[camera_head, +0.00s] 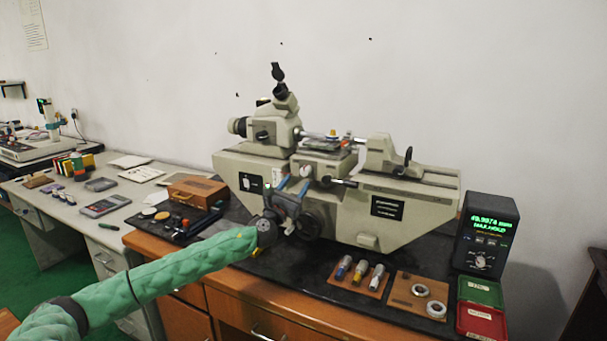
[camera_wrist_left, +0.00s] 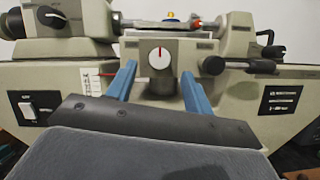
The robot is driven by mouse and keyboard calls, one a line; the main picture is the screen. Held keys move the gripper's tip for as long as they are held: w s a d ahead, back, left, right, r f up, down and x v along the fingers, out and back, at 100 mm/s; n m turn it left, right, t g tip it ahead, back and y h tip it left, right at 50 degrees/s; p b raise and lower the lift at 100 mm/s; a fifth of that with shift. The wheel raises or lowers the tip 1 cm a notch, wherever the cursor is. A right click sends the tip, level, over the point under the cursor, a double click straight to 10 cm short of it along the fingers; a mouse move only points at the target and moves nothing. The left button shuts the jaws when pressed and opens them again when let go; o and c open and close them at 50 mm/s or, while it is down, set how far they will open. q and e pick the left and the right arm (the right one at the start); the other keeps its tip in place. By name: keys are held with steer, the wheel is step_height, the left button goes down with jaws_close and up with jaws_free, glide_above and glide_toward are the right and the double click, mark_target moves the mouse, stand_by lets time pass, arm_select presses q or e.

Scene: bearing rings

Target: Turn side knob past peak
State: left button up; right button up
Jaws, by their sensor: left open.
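A large beige measuring machine (camera_head: 345,205) stands on the dark bench top. A round white knob with a red pointer line (camera_wrist_left: 160,57) faces me on its middle block; the line points about straight up. The knob also shows small in the head view (camera_head: 306,171). My left gripper (camera_head: 293,184) is in front of the machine with its two blue fingers apart and nothing between them. In the left wrist view the open fingertips (camera_wrist_left: 159,72) lie to either side of and below the knob, seemingly short of it. My right gripper is not in view.
A display box (camera_head: 487,237) with green digits stands at the right. Green (camera_head: 480,290) and red (camera_head: 481,321) trays, a wooden board with rings (camera_head: 405,302) and a rack of small cylinders (camera_head: 345,282) lie in front. A black handle (camera_wrist_left: 262,66) sticks out right of the knob.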

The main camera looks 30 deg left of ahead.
mark_target(304, 174)
arm_select(q)
steer(key=shift+p+x, duration=0.6)
steer(key=shift+x, duration=2.05)
steer(key=c, duration=1)
